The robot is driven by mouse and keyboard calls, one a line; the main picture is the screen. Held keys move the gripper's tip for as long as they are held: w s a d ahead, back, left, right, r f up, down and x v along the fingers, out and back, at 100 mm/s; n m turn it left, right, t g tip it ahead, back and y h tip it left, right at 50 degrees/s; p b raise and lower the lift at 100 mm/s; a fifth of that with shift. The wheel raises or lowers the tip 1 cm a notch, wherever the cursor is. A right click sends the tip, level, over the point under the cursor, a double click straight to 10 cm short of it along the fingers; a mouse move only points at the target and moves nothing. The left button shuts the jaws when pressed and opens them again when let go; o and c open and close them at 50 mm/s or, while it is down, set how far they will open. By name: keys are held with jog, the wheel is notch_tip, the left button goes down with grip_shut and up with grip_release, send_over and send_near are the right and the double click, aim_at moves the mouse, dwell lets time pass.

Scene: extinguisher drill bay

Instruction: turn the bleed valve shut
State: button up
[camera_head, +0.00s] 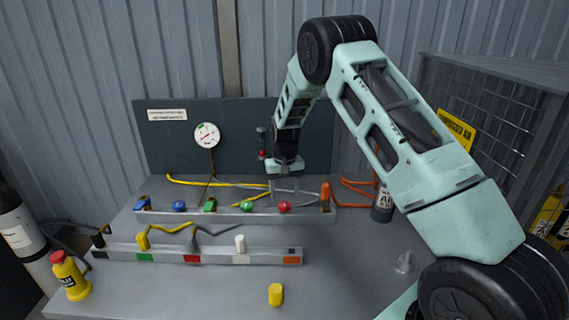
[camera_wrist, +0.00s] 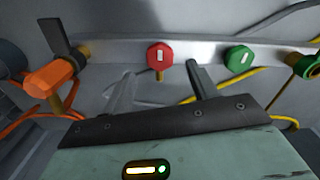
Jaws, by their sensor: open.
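A rail (camera_head: 165,217) at the back of the bench carries a blue knob (camera_head: 179,206), a green knob (camera_head: 247,206) and a red knob (camera_head: 285,207). No readable label tells which is the bleed valve. In the wrist view the red six-sided knob (camera_wrist: 159,57) has an upright white mark, and the green knob (camera_wrist: 239,60) has a similar mark to its right. My gripper (camera_head: 284,188) is open and empty, above and behind the rail. In the wrist view its fingers (camera_wrist: 160,72) stand apart with the red knob seen between their tips; they do not appear to grip it.
An orange fitting (camera_wrist: 50,77) with a dark lever stands left of the red knob in the wrist view. Yellow and orange hoses (camera_head: 358,187) run behind the rail. A gauge (camera_head: 206,135) is on the back panel.

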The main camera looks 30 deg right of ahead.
aim_at(284, 204)
notch_tip(284, 204, up, 13)
jog(key=b, duration=0.1)
jog(key=shift+b, duration=0.4)
jog(key=shift+a+r, duration=0.1)
